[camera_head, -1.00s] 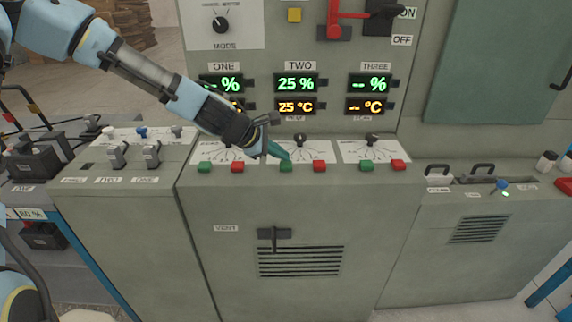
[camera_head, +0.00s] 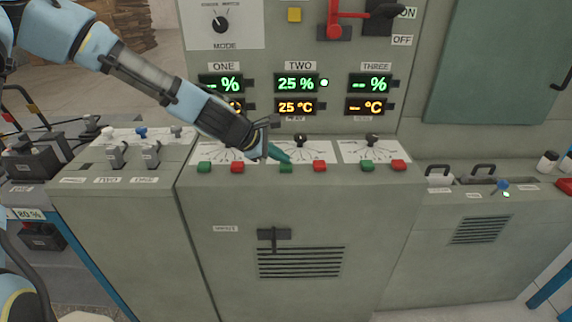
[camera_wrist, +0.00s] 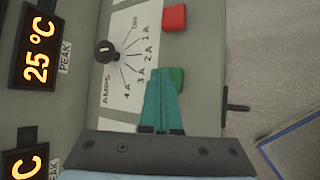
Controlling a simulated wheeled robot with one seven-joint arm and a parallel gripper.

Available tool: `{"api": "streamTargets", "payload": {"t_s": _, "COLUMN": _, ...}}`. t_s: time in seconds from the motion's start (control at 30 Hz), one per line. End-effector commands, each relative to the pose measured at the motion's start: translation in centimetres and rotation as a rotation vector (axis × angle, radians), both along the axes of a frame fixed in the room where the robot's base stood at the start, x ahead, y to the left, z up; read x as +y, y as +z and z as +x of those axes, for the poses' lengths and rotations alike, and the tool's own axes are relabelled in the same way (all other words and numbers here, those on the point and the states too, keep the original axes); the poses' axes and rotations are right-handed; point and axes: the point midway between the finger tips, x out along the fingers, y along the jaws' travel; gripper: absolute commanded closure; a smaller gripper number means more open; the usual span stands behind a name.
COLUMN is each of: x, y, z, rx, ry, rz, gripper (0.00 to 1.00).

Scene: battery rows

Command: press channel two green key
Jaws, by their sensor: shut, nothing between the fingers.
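The channel two green key (camera_head: 286,168) sits on the console's sloped front, left of the channel two red key (camera_head: 319,166). My gripper (camera_head: 287,159) is shut and empty, with its teal fingertips just at the green key. In the wrist view the fingertips (camera_wrist: 161,88) overlap part of the green key (camera_wrist: 177,79), and the red key (camera_wrist: 174,18) lies beyond. Whether the tips touch the key I cannot tell. The channel TWO display (camera_head: 297,84) reads 25 % in green, with a lit white lamp (camera_head: 324,83) beside it, and 25 °C below.
Channel one green (camera_head: 205,167) and red (camera_head: 237,167) keys lie to the left, channel three green (camera_head: 367,166) and red (camera_head: 398,165) keys to the right. The channel two knob (camera_head: 300,140) stands behind the keys.

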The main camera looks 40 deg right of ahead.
Motion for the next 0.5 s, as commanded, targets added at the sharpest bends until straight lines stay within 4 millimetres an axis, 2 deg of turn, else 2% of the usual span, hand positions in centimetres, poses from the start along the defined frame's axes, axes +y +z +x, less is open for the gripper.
{"api": "streamTargets", "payload": {"t_s": 0.27, "x": 0.0, "y": 0.1, "z": 0.0, "rx": 0.000, "ry": 0.001, "rz": 0.001, "gripper": 1.00}}
{"api": "streamTargets", "payload": {"t_s": 0.5, "x": 0.0, "y": 1.4, "z": 0.0, "rx": 0.000, "ry": 0.001, "rz": 0.001, "gripper": 1.00}}
